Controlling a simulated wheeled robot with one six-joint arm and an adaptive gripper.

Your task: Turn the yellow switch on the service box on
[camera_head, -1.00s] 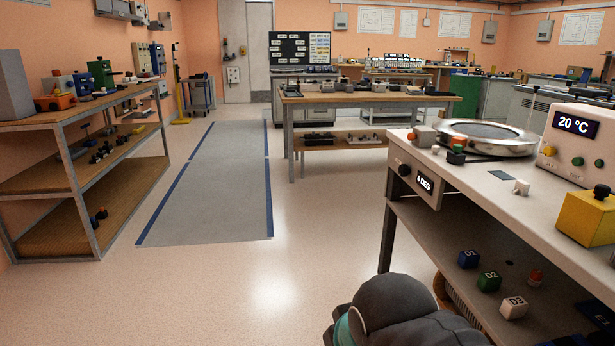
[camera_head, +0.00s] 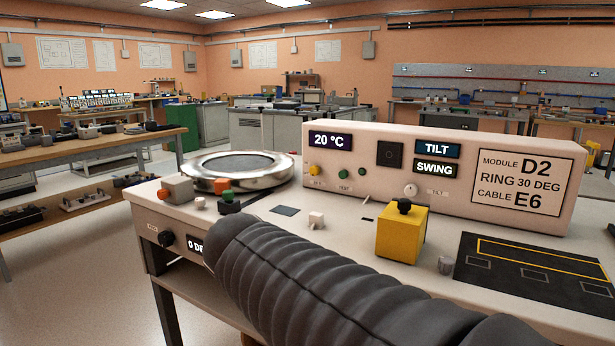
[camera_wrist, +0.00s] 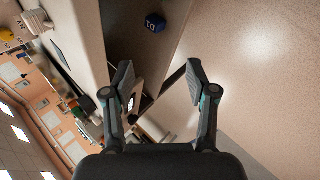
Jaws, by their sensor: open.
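A white console box (camera_head: 450,207) with TILT and SWING displays stands on the white bench. A small yellow knob (camera_head: 314,170) is on its front at the left, beside green ones; its setting is too small to tell. A yellow block with a black knob (camera_head: 400,234) stands in front of the console. I cannot tell which of these, if any, is the service box's switch. My gripper (camera_wrist: 160,78) is open and empty in the wrist view, beside the bench over the floor. In the head view only my dark arm shows, across the bench's front.
A metal ring (camera_head: 238,182) lies on the bench's left end, near small grey, orange and green parts. A black mat (camera_head: 535,272) lies at the right. A blue D1 cube (camera_wrist: 155,22) sits on the lower shelf. Open floor (camera_head: 75,270) is at left.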

